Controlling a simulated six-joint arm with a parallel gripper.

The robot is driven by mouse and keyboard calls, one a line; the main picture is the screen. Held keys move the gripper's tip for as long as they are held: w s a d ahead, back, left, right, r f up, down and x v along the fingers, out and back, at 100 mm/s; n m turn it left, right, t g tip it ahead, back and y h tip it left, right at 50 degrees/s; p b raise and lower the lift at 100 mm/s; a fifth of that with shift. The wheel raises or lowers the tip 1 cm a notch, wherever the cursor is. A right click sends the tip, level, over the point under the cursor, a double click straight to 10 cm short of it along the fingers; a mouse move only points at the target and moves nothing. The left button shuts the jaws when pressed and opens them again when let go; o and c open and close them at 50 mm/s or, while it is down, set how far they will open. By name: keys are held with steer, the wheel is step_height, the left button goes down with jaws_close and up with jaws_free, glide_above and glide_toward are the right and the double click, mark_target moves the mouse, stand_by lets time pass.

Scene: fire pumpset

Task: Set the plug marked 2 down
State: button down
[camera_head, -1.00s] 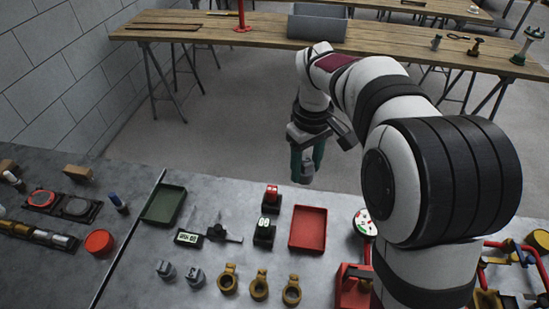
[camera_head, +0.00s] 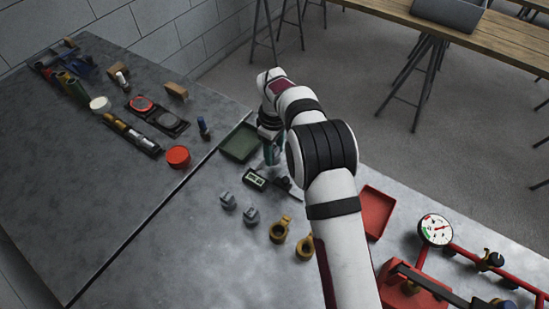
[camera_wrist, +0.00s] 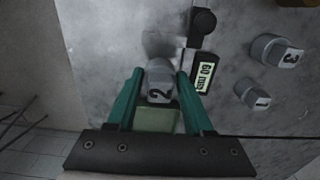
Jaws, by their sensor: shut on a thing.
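My gripper (camera_head: 271,156) is low near the right edge of the green tray (camera_head: 238,146) in the head view. In the wrist view its two green fingers (camera_wrist: 160,74) are shut on the grey plug marked 2 (camera_wrist: 158,87), whose number faces the camera.
The plug marked 3 (camera_wrist: 277,50) and the plug marked 1 (camera_wrist: 253,94) stand to the right in the wrist view. A small display (camera_head: 255,179) lies near the gripper. Yellow-brown ringed fittings (camera_head: 280,229) and a red tray (camera_head: 375,211) are farther right.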

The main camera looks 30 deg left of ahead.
mark_target(274, 160)
steer(key=shift+f, duration=1.9)
steer(key=shift+c, duration=1.4)
jaws_free()
steer(key=shift+s+r, duration=0.1)
